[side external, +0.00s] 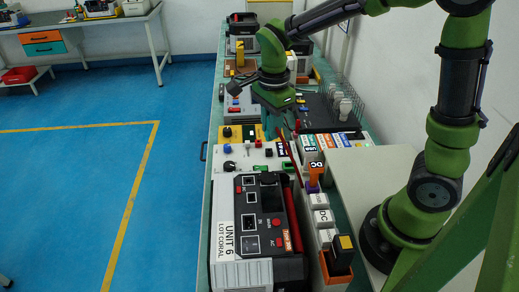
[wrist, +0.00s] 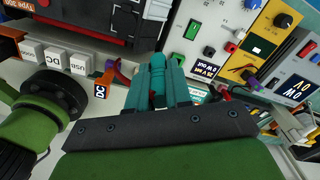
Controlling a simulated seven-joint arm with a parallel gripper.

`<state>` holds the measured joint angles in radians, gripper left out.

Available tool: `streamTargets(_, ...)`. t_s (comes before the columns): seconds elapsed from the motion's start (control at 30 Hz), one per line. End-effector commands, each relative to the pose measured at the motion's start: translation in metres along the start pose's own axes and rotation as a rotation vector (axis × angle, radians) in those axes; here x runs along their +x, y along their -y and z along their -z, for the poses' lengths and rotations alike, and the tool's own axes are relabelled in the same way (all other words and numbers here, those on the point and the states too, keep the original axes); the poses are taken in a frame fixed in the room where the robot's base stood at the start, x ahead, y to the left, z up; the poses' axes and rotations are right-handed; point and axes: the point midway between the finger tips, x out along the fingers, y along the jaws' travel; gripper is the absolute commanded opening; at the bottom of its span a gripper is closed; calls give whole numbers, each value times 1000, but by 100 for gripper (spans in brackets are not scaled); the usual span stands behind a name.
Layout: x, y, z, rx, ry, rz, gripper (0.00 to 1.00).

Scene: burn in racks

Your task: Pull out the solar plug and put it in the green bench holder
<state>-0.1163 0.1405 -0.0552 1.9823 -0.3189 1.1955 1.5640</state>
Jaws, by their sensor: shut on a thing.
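My gripper (side external: 272,128) is above the white panel behind the Unit 6 box, pointing down. In the wrist view its teal fingers (wrist: 160,88) are shut on a narrow piece, which I take to be the solar plug; it is mostly hidden and no label shows. A thin red cable (side external: 284,146) runs close to the fingers. The Unit 6 box (side external: 226,232) lies in front, with black sockets and red buttons on top. I cannot tell which part is the green bench holder.
A row of pale blocks labelled DC (side external: 318,200) runs right of the box, with an orange DC plug (side external: 316,168) and a black-and-yellow plug (side external: 343,250). Coloured tags (side external: 335,140) lie behind it. More devices fill the bench's far end.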

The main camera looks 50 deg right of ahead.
Motion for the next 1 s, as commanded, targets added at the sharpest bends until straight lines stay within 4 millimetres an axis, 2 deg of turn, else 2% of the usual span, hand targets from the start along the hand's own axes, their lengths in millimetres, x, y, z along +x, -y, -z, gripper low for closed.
streamTargets(0.03,0,7,18,95,0,-1,0)
streamTargets(0.1,0,14,37,207,-1,-2,0)
streamTargets(0.43,0,27,99,542,-3,-1,0)
streamTargets(0.8,69,25,95,524,-5,-7,0)
streamTargets(0.9,82,25,95,523,-5,-4,0)
streamTargets(1.0,87,26,95,522,-3,-2,0)
